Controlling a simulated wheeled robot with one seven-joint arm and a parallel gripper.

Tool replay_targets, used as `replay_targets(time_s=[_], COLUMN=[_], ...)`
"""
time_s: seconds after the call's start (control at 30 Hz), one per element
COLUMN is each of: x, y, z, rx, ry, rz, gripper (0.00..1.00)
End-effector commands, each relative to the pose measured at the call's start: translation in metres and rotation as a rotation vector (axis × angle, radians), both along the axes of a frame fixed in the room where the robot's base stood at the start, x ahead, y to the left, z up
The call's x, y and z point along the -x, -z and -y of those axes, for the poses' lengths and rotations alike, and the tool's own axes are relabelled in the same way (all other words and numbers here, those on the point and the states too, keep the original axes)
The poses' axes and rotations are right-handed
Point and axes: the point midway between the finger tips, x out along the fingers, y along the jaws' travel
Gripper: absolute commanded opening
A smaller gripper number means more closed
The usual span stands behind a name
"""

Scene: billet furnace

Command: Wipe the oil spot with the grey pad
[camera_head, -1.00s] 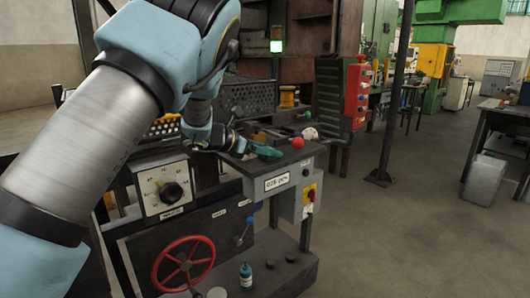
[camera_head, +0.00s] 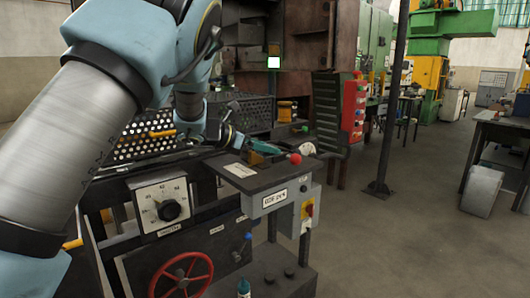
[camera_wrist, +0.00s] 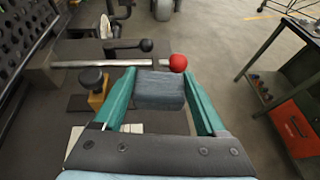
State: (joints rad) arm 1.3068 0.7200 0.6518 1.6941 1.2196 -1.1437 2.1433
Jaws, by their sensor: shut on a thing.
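The grey pad (camera_wrist: 159,90) is a block clamped between the green fingers of my gripper (camera_wrist: 158,80) in the wrist view. In the head view my gripper (camera_head: 264,147) is over the back part of a dark console top (camera_head: 262,180), and the pad is not clear there. The pad seems to be above the console top; I cannot tell the exact gap. I cannot make out the oil spot in either view; the gripper and pad hide part of the top.
A red ball knob (camera_head: 295,159) stands at the console's right end, just beyond the pad in the wrist view. A black-knobbed lever (camera_wrist: 146,45) and a black knob on a brass block (camera_wrist: 93,82) are close left. A white paper (camera_head: 240,170) lies on the top.

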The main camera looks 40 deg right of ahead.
Motion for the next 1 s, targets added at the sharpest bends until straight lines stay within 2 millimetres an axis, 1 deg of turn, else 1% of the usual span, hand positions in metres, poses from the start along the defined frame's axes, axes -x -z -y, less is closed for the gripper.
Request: replay_targets(time_s=[0.27,0.6,1.0], x=[0.0,0.0,0.0], y=[-0.002,-0.029,-0.03], z=[0.0,0.0,0.0], rx=[0.001,0.001,0.0], ry=[0.0,0.0,0.0], rz=[0.0,0.001,0.0], gripper=[0.14,0.14,0.14])
